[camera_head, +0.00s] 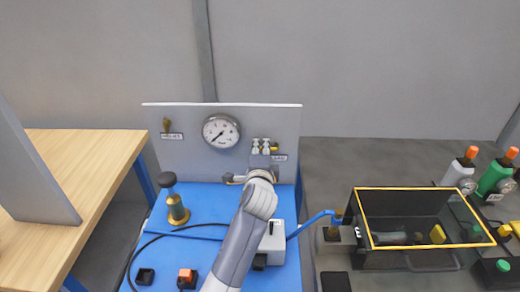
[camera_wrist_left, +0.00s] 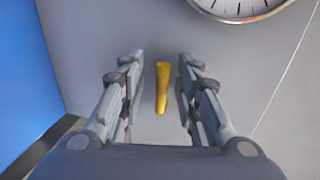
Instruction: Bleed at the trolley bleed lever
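The bleed lever shows as a small yellow handle (camera_wrist_left: 162,88) on the grey panel in the left wrist view, between the two fingers with a gap on each side. In the head view only a small yellow bit (camera_head: 274,149) of it shows beside the gripper, near a small label whose text I cannot read surely. My left gripper (camera_head: 262,146) is in front of the panel, right of the gauge; in the left wrist view its fingers (camera_wrist_left: 160,85) are apart and empty. How deep the handle sits between them is unclear. My right gripper is not in view.
The panel (camera_head: 180,112) carries a round gauge (camera_head: 221,131) and a brass fitting (camera_head: 167,125). A wooden table (camera_head: 85,155) is at left, a yellow-rimmed bin (camera_head: 425,188) at right.

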